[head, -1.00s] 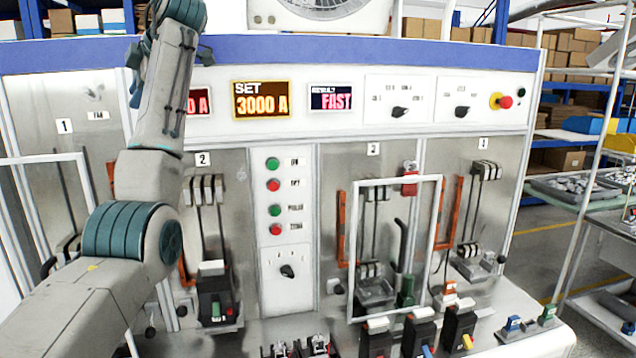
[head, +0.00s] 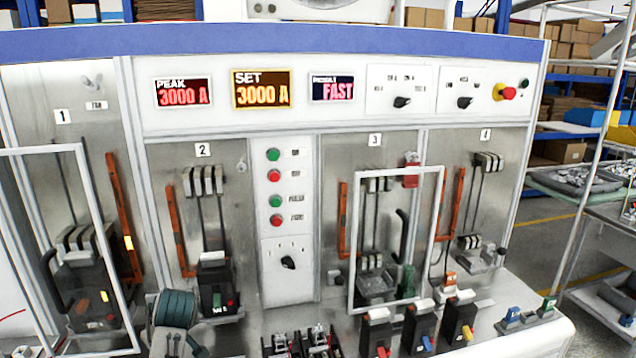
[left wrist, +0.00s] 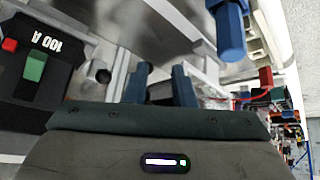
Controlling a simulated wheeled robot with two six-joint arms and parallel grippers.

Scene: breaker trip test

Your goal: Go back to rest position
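A black breaker marked 100 A (left wrist: 45,65), with a green and a red button, lies left of the fingers there. A blue handle (left wrist: 230,30) is above and right of them. My right gripper is in neither view.
The test bench (head: 350,148) fills the head view, with several breakers along its front. A peak display (head: 183,92) and set display (head: 262,89) both read 3000 A; the result display (head: 331,88) reads FAST. White door frames (head: 438,240) stick out. A rack with a grey tray (head: 580,190) stands right.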

